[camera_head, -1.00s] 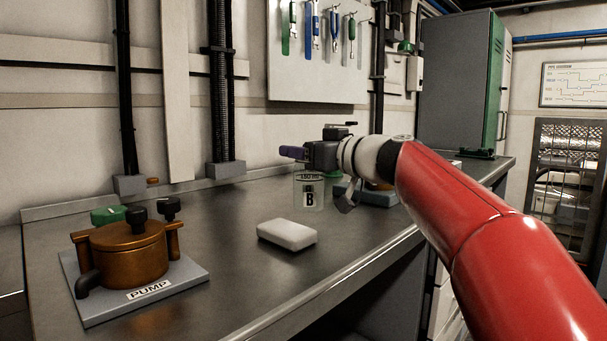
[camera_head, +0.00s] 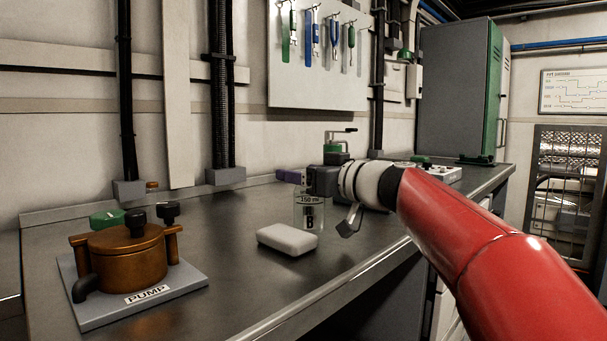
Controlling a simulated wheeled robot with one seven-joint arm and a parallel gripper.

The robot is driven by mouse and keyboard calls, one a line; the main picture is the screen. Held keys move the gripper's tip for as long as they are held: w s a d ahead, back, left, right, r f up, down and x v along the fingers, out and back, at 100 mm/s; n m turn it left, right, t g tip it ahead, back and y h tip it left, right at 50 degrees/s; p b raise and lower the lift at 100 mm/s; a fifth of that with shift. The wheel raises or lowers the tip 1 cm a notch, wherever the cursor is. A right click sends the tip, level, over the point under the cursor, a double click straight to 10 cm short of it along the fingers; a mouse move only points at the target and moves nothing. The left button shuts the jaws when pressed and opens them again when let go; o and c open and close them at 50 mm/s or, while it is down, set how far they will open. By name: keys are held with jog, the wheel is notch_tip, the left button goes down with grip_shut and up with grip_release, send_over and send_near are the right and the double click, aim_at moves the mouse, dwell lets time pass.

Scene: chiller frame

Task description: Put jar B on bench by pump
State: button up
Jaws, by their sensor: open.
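Jar B (camera_head: 309,214) is a clear jar marked "150 ml" and "B". It is behind the white block and appears upright at bench level; the view does not settle whether its base touches the bench. My gripper (camera_head: 298,178) is at the jar's top, with a purple fingertip pointing left. Its jaws are open, and the other finger is hard to make out. The gripper hides the jar's upper end. The copper-coloured pump (camera_head: 128,254) sits on a grey plate labelled "PUMP" at the left of the bench (camera_head: 225,222).
A white block (camera_head: 287,240) lies between jar and pump, just in front of the jar. Bare bench lies between the block and the pump plate. A green-topped fitting with a crank (camera_head: 334,147) shows behind my gripper. Tools hang on a wall panel (camera_head: 318,85).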

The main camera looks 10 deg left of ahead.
jog(key=b+v, duration=0.2)
jog(key=v, duration=0.9)
jog(key=shift+s+d, duration=0.25)
jog(key=shift+s, duration=0.05)
